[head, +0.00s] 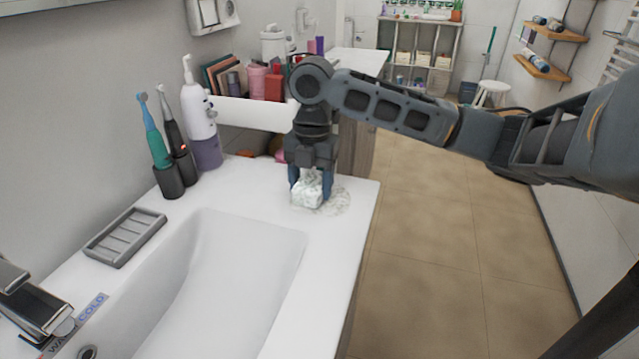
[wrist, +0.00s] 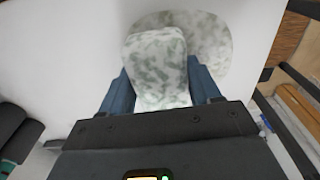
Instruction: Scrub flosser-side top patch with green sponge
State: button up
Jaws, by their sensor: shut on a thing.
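My gripper (head: 309,190) is shut on the sponge (head: 307,190), which looks white with grey-green mottling, as if covered in foam. In the wrist view the sponge (wrist: 157,62) sits between the two blue fingers of my gripper (wrist: 160,88). The sponge is at the counter top, over the near-left part of a roundish grey-white patch (head: 338,201). In the wrist view the patch (wrist: 212,42) shows behind and to the right of the sponge. The white and purple flosser (head: 201,120) stands upright to the left, apart from my gripper.
Two electric toothbrushes (head: 157,140) stand in dark holders left of the flosser. A grey soap dish (head: 126,237) and the sink basin (head: 240,270) are nearer. A white cart shelf (head: 245,112) with bottles stands behind my gripper. The counter's right edge is close to the patch.

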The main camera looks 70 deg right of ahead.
aim_at(341, 203)
jog(key=shift+w+a+f, duration=0.1)
jog(key=shift+w+a, duration=0.05)
jog(key=shift+w, duration=0.95)
jog(key=shift+s+d+r+b, duration=0.1)
jog(key=shift+s+d+b, duration=0.05)
jog(key=shift+s, duration=1.3)
jog(key=shift+s+d+r+b, duration=0.1)
jog(key=shift+s+b, duration=0.1)
jog(key=shift+s, duration=1.25)
jog(key=shift+s+d+r+b, duration=0.1)
jog(key=shift+s+d+b, duration=0.05)
jog(key=shift+s, duration=1.3)
jog(key=shift+w+a+f, duration=0.15)
jog(key=shift+w, duration=1.3)
jog(key=shift+w+a+f, duration=0.1)
jog(key=shift+w, duration=1.35)
jog(key=shift+w+a+f, duration=0.15)
jog(key=shift+w, duration=1.3)
jog(key=shift+s+d, duration=0.1)
jog(key=shift+s, duration=1.3)
jog(key=shift+s+d+r+b, duration=0.15)
jog(key=shift+s+b, duration=0.15)
jog(key=shift+s, duration=1.2)
jog(key=shift+s+d+r+b, duration=0.15)
jog(key=shift+s+b, duration=0.1)
jog(key=shift+s, duration=1.2)
notch_tip(341, 203, up, 7)
jog(key=p, duration=0.5)
